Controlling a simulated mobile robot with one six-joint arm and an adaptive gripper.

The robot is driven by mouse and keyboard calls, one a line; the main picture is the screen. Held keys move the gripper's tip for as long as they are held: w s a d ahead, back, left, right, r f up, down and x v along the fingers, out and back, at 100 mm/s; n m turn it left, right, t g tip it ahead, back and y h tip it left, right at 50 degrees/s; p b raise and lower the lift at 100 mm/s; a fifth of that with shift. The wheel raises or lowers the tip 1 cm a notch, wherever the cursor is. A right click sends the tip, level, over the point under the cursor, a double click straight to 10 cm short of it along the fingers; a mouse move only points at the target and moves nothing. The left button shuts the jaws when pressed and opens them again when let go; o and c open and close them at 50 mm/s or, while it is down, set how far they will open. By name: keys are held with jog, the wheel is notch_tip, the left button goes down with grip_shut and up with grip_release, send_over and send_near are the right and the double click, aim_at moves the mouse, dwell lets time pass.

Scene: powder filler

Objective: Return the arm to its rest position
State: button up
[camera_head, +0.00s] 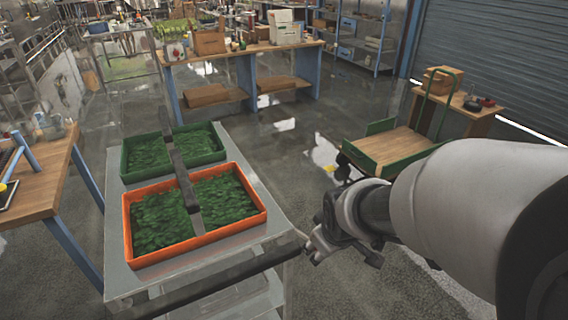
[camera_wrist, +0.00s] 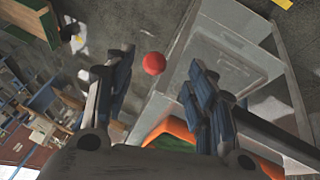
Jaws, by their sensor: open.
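My gripper (camera_head: 335,246) hangs beside the right front corner of a grey metal table (camera_head: 250,252) in the head view, with my arm reaching in from the right. In the wrist view my gripper (camera_wrist: 158,66) is open, its two dark fingers spread wide. A red ball-shaped knob (camera_wrist: 154,63) shows between the fingers in that picture; I cannot tell how far off it is or what it is fixed to. No held thing shows.
An orange tray (camera_head: 190,257) and a green tray (camera_head: 172,178), both filled with green leaves, stand on the metal table. A dark bar (camera_head: 220,288) runs along its front. A green-edged cart (camera_head: 400,148) stands behind my arm. Wooden workbenches (camera_head: 45,190) are at left and back.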

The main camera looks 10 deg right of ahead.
jog(key=s+a+r+m, duration=0.2)
jog(key=s+r, duration=0.3)
jog(key=s, duration=0.3)
jog(key=s+a+r+m, duration=0.2)
jog(key=s+r+m, duration=0.1)
jog(key=s, duration=0.6)
jog(key=shift+a+r+g+y, duration=0.15)
jog(key=shift+r+g+y, duration=0.25)
jog(key=shift+r, duration=0.5)
